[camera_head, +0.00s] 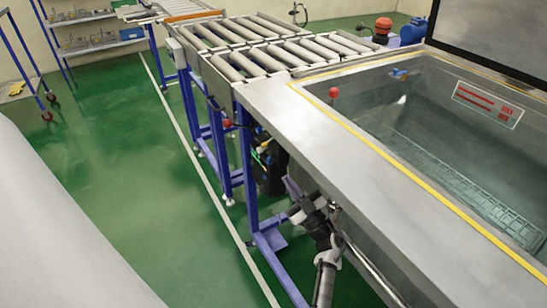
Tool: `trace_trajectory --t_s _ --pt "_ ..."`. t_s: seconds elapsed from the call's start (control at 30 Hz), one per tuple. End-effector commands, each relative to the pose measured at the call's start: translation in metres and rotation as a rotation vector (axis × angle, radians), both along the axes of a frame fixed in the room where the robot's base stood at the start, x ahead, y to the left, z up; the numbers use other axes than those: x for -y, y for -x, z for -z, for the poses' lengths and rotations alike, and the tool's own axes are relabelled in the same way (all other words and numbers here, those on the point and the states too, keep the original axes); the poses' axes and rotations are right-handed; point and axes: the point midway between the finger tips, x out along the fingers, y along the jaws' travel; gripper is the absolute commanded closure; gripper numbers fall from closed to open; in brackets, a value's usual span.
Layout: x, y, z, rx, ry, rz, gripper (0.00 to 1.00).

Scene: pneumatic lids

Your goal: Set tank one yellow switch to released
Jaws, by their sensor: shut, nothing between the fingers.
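The tank (437,125) is open at the right, with a grey metal rim edged by yellow tape. Under its front-left corner is a dark cluster of pneumatic valves (270,165). A small yellow-green part (264,156) shows in the cluster; I cannot tell if it is the yellow switch, or its position. My gripper (294,198) is beside the tank's front side, below the rim and just right of the cluster. It is shut and empty. Its fingertips are small and hard to make out against the dark parts, and I see no clear contact.
A roller conveyor (262,54) on blue legs joins the tank's far left end. The tank's metal edge overhangs my arm. The green floor (130,170) at left is clear.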

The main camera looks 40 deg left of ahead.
Motion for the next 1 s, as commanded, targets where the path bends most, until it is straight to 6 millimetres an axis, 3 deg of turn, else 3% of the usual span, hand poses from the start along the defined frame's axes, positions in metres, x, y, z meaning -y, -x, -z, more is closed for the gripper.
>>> trace_trajectory --t_s 0.17,0.6,1.0 --pt "-0.013 -0.002 -0.011 0.002 -0.001 -0.002 1.00" --pt "-0.073 -0.014 -0.051 0.001 0.000 -0.001 1.00" --pt "-0.082 -0.016 -0.055 0.001 0.000 0.001 1.00"
